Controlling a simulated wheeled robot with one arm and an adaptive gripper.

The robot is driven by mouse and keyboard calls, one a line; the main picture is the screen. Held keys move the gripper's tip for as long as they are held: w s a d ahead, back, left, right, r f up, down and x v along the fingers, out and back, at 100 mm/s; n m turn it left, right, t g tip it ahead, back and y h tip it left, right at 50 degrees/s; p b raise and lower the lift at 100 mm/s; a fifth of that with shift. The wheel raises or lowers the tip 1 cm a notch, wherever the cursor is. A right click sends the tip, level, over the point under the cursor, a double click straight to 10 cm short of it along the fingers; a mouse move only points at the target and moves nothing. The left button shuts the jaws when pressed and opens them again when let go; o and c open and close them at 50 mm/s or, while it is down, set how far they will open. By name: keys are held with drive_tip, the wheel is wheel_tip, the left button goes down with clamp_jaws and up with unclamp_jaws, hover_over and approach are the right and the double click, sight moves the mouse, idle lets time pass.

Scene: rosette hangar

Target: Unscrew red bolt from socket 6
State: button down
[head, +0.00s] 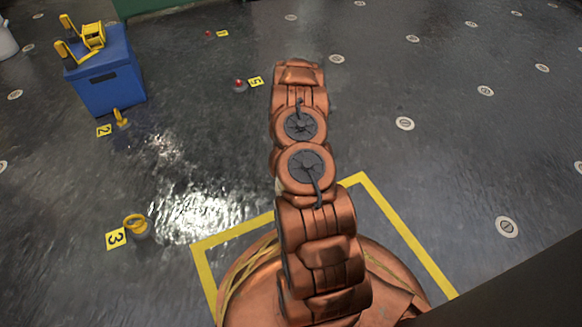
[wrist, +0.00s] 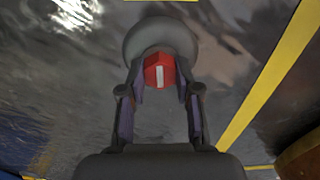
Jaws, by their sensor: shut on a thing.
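In the wrist view a red hex bolt (wrist: 153,72) with a white stripe on its head sits between the two fingers of my gripper (wrist: 158,95). My gripper is shut on the bolt's head. A round grey socket (wrist: 162,33) shows just behind the bolt; how far the bolt stands in it cannot be told. The socket's number is not readable. In the head view my gripper and this bolt are hidden behind my copper arm.
In the head view red bolts stand by tag 5 (head: 256,82) and tag 1 (head: 222,33). Yellow pieces stand by tag 2 (head: 104,131) and tag 3 (head: 116,238). A blue box (head: 105,78) with a yellow device (head: 88,38) on top stands at upper left. The right floor is open.

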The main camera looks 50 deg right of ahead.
drive_tip(key=n, duration=0.5)
drive_tip(key=shift+n, duration=0.6)
drive_tip(key=shift+n, duration=2.3)
drive_tip(key=shift+s+d+r+p, duration=0.1)
drive_tip(key=shift+d+r+p, duration=0.1)
drive_tip(key=shift+p, duration=0.55)
drive_tip(key=shift+s+d+p, duration=0.1)
drive_tip(key=shift+d+p, duration=0.2)
drive_tip(key=shift+p, duration=0.75)
drive_tip(key=shift+d+r+n+p, duration=0.15)
drive_tip(key=shift+n+p, duration=0.15)
drive_tip(key=shift+p, duration=0.7)
drive_tip(key=shift+a+p, duration=0.2)
drive_tip(key=shift+p, duration=0.8)
